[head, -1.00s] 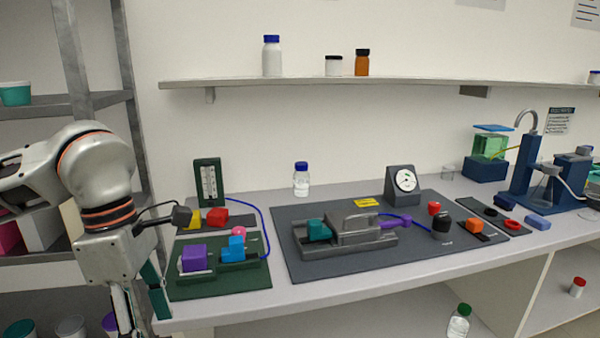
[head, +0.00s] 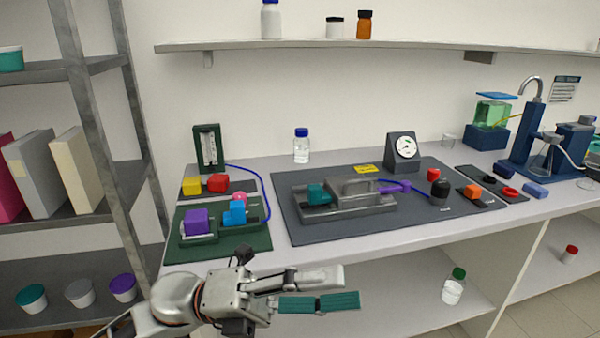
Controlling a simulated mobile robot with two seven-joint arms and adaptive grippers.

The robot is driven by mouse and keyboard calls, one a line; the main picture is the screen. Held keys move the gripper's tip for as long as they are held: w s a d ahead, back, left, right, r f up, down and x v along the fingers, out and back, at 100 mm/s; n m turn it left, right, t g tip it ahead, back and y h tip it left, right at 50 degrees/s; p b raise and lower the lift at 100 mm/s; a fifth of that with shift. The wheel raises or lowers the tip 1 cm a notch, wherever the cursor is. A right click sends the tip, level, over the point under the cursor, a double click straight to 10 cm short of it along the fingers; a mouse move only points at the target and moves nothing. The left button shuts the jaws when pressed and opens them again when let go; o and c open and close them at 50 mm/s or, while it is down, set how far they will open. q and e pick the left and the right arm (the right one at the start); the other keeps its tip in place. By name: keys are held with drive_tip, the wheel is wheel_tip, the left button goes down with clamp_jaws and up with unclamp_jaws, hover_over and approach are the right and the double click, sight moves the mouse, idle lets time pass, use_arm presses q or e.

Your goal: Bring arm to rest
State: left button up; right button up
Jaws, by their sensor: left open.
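My left gripper (head: 330,288) is in the lower middle of the head view, in front of the bench's front edge and apart from it. Its two fingers point right, one grey and one with teal pads, with a gap between them. It is open and holds nothing. My left arm comes in from the lower left corner. My right gripper is not in view.
The bench (head: 290,254) carries a green mat (head: 245,245) with purple and blue blocks, and a dark mat (head: 410,225) with the grey membrane rig (head: 350,203). A shelf rack (head: 90,120) stands left. A green-capped bottle (head: 453,290) sits on the lower shelf.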

use_arm(q)
drive_tip(key=w+a+f+n+t+y, duration=0.55)
drive_tip(key=f+n+t, duration=0.4)
drive_tip(key=n, duration=0.45)
drive_tip(key=w+a+f+n+t+y, duration=0.4)
drive_tip(key=w+a+f+n+t, duration=0.25)
drive_tip(key=f+n+t, duration=0.4)
drive_tip(key=s+a+f+n+g+y, duration=0.2)
drive_tip(key=s+a+f+n+y, duration=0.1)
drive_tip(key=f, duration=0.6)
drive_tip(key=s+a+f+n+g+y, duration=0.1)
drive_tip(key=s+a+f+n+y, duration=0.2)
drive_tip(key=f, duration=0.6)
drive_tip(key=s+a+f+n+g+y, duration=0.2)
drive_tip(key=s+a+f+n+y, duration=0.1)
drive_tip(key=s+a+f+n, duration=0.3)
drive_tip(key=s+f+n, duration=0.2)
drive_tip(key=s+f, duration=0.1)
drive_tip(key=shift+s+a+f+g, duration=0.2)
drive_tip(key=shift+s+f+g, duration=0.1)
drive_tip(key=shift+s, duration=0.05)
